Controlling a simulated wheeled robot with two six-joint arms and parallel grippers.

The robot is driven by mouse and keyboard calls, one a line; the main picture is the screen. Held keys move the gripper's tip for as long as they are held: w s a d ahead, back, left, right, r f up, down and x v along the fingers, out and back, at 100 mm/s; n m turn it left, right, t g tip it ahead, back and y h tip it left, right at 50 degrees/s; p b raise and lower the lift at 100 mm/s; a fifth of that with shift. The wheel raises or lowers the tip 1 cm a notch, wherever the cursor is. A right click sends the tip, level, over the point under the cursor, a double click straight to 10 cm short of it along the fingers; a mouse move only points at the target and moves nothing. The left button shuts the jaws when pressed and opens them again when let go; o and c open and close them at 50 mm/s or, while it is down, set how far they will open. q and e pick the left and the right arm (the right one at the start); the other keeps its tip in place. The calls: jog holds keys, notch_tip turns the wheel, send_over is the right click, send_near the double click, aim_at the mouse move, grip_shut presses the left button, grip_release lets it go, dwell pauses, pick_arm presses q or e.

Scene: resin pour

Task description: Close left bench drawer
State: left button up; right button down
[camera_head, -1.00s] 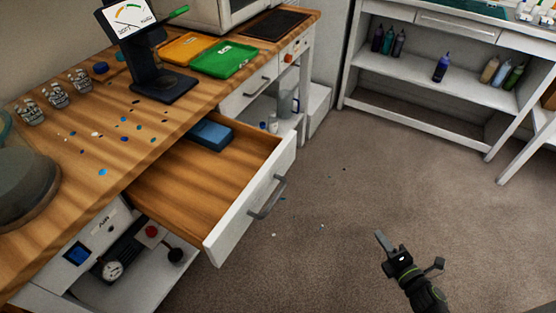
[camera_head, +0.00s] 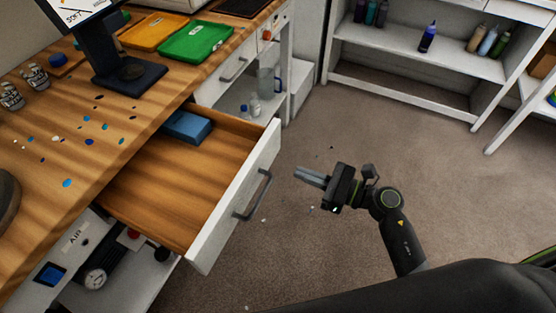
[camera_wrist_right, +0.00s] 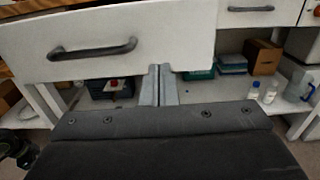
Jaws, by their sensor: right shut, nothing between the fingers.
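The left bench drawer (camera_head: 236,204) stands pulled out from the wooden bench, with a white front and a dark bar handle (camera_head: 252,194). In the right wrist view the fingers (camera_wrist_right: 160,85) show at the lower edge of the drawer front (camera_wrist_right: 180,35), right of the handle (camera_wrist_right: 92,49); contact cannot be told. My left gripper is not in view.
The bench top (camera_head: 80,170) carries a scale (camera_head: 125,75), an orange tray (camera_head: 153,32), a green tray (camera_head: 195,42) and several small scattered chips. A pump with a gauge (camera_head: 95,277) sits below. The carpet right of the drawer is open; a white shelf (camera_head: 420,60) stands behind.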

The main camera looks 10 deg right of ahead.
aim_at(267, 160)
jog(key=p+x, duration=0.1)
jog(key=x, duration=0.5)
jog(key=shift+r, duration=0.1)
jog(key=shift+w+a, duration=0.4)
jog(key=shift+a, duration=0.15)
